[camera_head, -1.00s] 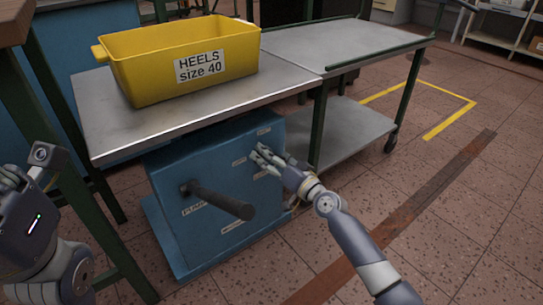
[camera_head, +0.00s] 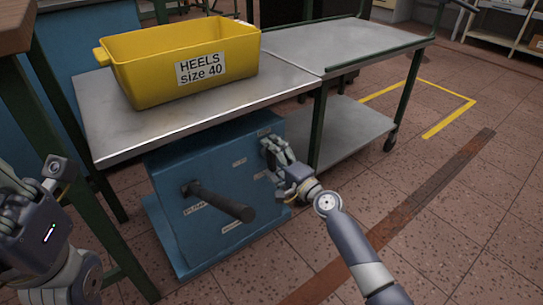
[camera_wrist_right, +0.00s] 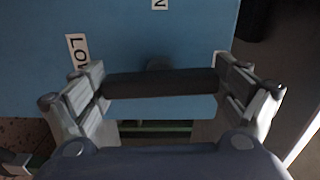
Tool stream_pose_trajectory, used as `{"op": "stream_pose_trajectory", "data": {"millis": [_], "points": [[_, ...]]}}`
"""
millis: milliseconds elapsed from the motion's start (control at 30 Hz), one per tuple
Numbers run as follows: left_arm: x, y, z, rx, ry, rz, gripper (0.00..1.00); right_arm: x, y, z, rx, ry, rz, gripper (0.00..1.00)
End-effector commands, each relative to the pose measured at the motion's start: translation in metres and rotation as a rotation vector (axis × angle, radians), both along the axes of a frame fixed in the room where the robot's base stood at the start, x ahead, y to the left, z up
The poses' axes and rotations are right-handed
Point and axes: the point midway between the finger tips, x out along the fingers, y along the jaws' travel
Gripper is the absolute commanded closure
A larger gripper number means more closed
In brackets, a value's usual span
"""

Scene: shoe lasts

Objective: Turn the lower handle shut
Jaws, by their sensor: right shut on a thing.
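The lower handle (camera_wrist_right: 160,83) is a dark bar on a short round stem in the right wrist view.
A thick dark pump lever (camera_head: 222,203) sticks out of the cabinet front, left of my right gripper. A metal bench top (camera_head: 190,118) overhangs the cabinet and carries a yellow "HEELS size 40" crate (camera_head: 140,75). The floor at right is free.

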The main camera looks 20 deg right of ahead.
Motion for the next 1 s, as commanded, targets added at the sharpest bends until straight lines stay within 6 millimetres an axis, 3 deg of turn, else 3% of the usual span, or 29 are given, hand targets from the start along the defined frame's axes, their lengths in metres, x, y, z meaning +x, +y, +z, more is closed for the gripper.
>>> {"op": "stream_pose_trajectory", "data": {"millis": [733,767,1000], "points": [[0.0028,-0.0002,-0.0025,0.001,0.015,0.000,1.00,-0.0001,-0.0013,-0.0010,0.081,0.031,-0.002,0.32],[0.0028,-0.0002,-0.0025,0.001,0.015,0.000,1.00,-0.0001,-0.0012,-0.0010,0.081,0.031,-0.002,0.02],[0.0028,-0.0002,-0.0022,0.002,0.014,0.000,1.00,-0.0001,-0.0007,-0.0007,0.079,0.030,-0.001,0.00]]}}
